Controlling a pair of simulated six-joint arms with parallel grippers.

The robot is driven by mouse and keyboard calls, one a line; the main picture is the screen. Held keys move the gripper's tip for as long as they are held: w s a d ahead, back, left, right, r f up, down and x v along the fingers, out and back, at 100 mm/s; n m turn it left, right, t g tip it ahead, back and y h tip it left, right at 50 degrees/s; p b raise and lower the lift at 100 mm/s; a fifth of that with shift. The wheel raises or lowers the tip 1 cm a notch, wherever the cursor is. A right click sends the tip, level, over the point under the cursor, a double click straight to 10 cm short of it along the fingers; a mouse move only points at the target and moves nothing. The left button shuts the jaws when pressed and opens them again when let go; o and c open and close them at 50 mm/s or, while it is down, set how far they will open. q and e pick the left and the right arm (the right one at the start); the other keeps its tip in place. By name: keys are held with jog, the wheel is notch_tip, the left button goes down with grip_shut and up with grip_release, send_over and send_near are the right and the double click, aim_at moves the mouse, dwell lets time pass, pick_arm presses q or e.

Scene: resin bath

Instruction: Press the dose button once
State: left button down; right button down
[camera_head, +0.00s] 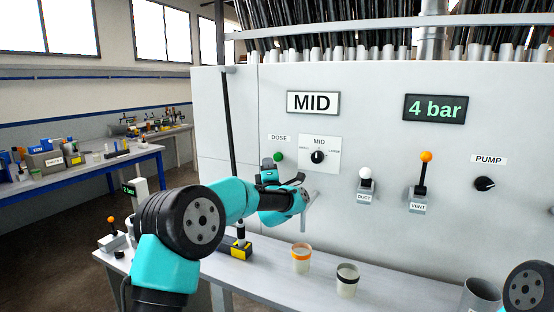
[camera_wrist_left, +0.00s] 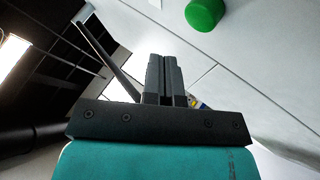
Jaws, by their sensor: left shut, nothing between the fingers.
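The green dose button (camera_head: 278,156) sits on the pale machine panel under the DOSE label. It also shows large in the left wrist view (camera_wrist_left: 204,12), at the top edge, partly cut off. My left gripper (camera_head: 267,163) is close by the button, just left of it in the head view, and partly hidden by my own wrist. In the left wrist view its two grey fingers (camera_wrist_left: 163,62) are together and empty. Their tips appear apart from the button, though depth is hard to tell. My right gripper is out of view.
A MID selector knob (camera_head: 317,157) is right of the button. DUCT (camera_head: 366,174) and VENT (camera_head: 426,158) levers and a PUMP knob (camera_head: 484,184) lie further right.

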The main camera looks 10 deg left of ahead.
pick_arm(q)
jog(key=shift+w+d, duration=0.15)
jog(key=shift+w, duration=0.55)
jog(key=shift+w+d, duration=0.1)
jog(key=shift+w, duration=0.55)
jog(key=shift+w, duration=0.1)
dwell(1.0)
jog(key=shift+w+d, duration=0.1)
jog(key=shift+w, duration=0.2)
jog(key=shift+w+d, duration=0.1)
jog(key=shift+w, duration=0.4)
dwell(0.8)
jog(key=shift+s, duration=0.95)
jog(key=shift+a, duration=0.2)
jog(key=s, duration=0.3)
jog(key=s+a, duration=0.1)
jog(key=s, duration=0.1)
dwell(0.4)
